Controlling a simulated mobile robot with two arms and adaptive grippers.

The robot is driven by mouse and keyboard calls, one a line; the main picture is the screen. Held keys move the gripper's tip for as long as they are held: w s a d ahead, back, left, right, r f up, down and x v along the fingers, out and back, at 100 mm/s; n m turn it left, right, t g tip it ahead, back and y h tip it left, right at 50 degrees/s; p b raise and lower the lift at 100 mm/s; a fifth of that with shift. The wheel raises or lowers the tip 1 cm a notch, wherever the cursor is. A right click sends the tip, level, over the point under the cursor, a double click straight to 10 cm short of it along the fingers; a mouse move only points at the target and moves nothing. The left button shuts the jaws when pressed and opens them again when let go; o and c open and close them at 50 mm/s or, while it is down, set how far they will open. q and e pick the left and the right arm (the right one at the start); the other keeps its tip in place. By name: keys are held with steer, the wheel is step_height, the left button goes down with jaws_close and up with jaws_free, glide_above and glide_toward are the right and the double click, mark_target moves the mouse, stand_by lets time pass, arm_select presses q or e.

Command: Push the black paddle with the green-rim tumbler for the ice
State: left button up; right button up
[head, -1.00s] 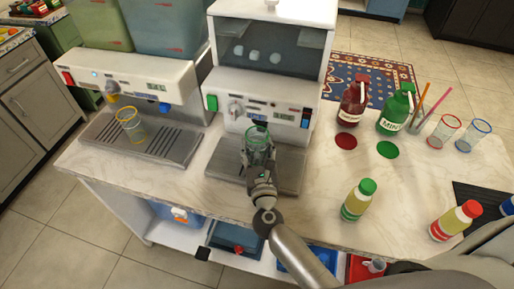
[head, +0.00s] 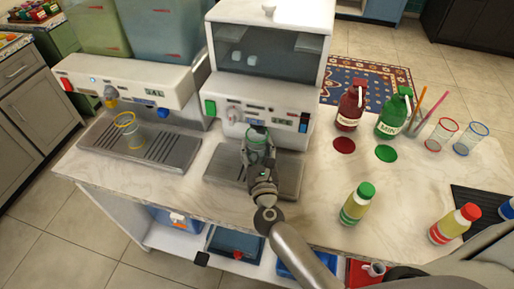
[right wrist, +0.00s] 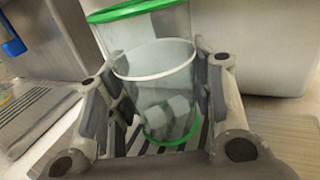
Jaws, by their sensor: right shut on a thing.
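The green-rim tumbler (head: 259,146) is clear and stands at the front of the right-hand machine, over its drip tray (head: 288,176). My right gripper (head: 259,160) is shut around its sides. In the right wrist view the tumbler (right wrist: 155,45) fills the middle between the fingers (right wrist: 165,100), with pale ice-like cubes (right wrist: 167,116) showing through the glass. A dark piece (head: 257,129), which looks like the black paddle, shows just behind the rim in the head view. I cannot tell whether they touch. My left gripper is not in view.
The left machine has a yellow-rim tumbler (head: 130,131) on its tray. Right of the ice machine stand a red bottle (head: 350,106), a green bottle (head: 394,113), red-rim and blue-rim glasses (head: 442,137) and a green-capped bottle (head: 357,204). The counter (head: 325,175) between is mostly clear.

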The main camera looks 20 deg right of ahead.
mark_target(252, 155)
steer(key=shift+s+a+b, duration=0.2)
steer(key=shift+s+a, duration=0.5)
steer(key=shift+s, duration=0.35)
steer(key=shift+s+a+b, duration=0.2)
steer(key=shift+s+a, duration=0.5)
steer(key=shift+s, duration=0.3)
steer(key=s+a+b, duration=0.1)
steer(key=s, duration=0.1)
steer(key=s+a+b, duration=0.1)
steer(key=s+a, duration=0.1)
steer(key=s, duration=0.1)
steer(key=s+a, duration=0.2)
steer(key=shift+s+f+b, duration=0.15)
steer(key=shift+s+b, duration=0.05)
steer(key=shift+b, duration=0.2)
steer(key=shift+s+a, duration=0.25)
steer(key=shift+s, duration=0.2)
steer(key=shift+a+b, duration=0.1)
steer(key=shift+b, duration=0.25)
steer(key=shift+r, duration=0.2)
